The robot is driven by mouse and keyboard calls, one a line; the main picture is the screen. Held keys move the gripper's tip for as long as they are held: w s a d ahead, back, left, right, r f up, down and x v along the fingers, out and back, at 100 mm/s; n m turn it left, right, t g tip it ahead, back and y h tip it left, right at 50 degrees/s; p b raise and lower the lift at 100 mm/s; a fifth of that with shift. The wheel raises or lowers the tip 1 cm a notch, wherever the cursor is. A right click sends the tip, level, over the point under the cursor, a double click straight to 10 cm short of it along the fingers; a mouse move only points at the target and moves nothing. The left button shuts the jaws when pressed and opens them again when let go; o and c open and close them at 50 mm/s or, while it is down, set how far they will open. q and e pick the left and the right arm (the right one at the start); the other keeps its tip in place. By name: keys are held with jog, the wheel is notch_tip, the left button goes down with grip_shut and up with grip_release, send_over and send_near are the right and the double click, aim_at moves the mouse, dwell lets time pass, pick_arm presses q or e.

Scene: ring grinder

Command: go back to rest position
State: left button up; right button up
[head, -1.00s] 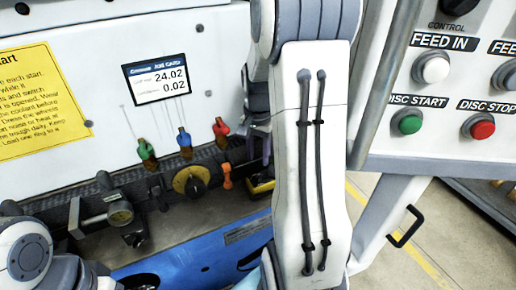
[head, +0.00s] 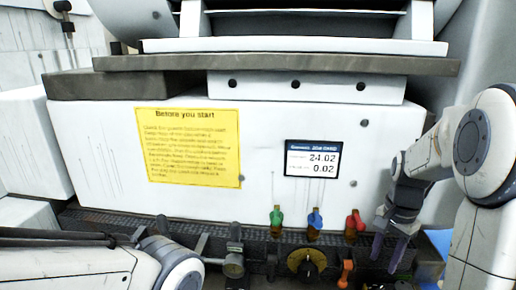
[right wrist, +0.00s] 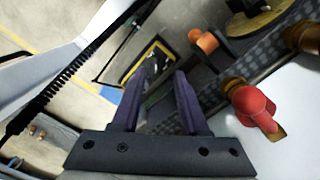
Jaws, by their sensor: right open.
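My right gripper (head: 388,248) hangs at the right of the head view, in front of the white machine body and just right of the red-handled valve (head: 354,224). In the right wrist view its two dark fingers (right wrist: 158,88) stand apart with nothing between them. The red valve handle (right wrist: 257,108) lies to the right of the fingers there, apart from them.
Below are a green valve (head: 276,218), a blue valve (head: 315,221), a yellow dial (head: 306,262) and an orange handle (head: 346,272). A grey ledge (head: 280,64) juts out above.

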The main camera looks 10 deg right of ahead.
jog(key=s+a+r+n, duration=0.15)
jog(key=a+n, duration=0.35)
jog(key=a, duration=0.5)
jog(key=s+a+n, duration=0.3)
jog(key=a+n, duration=0.1)
jog(key=a, duration=0.5)
jog(key=s+a+f+n, duration=0.1)
jog(key=s+a+n, duration=0.9)
jog(key=s+n, duration=0.1)
jog(key=shift+s+a+f+n+y, duration=0.3)
jog(key=shift+s+a+f+y, duration=0.1)
jog(key=shift+s, duration=0.5)
